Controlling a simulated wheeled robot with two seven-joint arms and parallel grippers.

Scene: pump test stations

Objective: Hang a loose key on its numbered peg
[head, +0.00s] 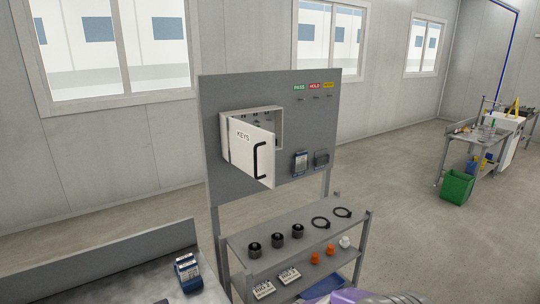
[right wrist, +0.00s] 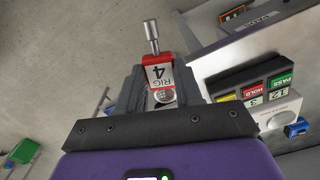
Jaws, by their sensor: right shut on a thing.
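In the right wrist view my right gripper (right wrist: 161,80) is shut on a key with a red and white tag (right wrist: 160,73) reading "RIG 4". The key's silver shaft points away from the fingers. In the head view the white key cabinet (head: 279,117) is mounted on the grey panel. Its door (head: 252,155), marked "KEYS" with a black handle, stands ajar. A few small pegs or keys show inside, too small to read, and the door hides part of the inside. The key and both grippers are out of the head view.
Below the panel (head: 232,100), a shelf unit (head: 330,241) holds black cylinders, rings and orange parts. A blue device (head: 187,272) lies on the bench at lower left. PASS, HOLD and yellow tags (right wrist: 253,90) show in the right wrist view. A green bin (head: 457,187) stands far right.

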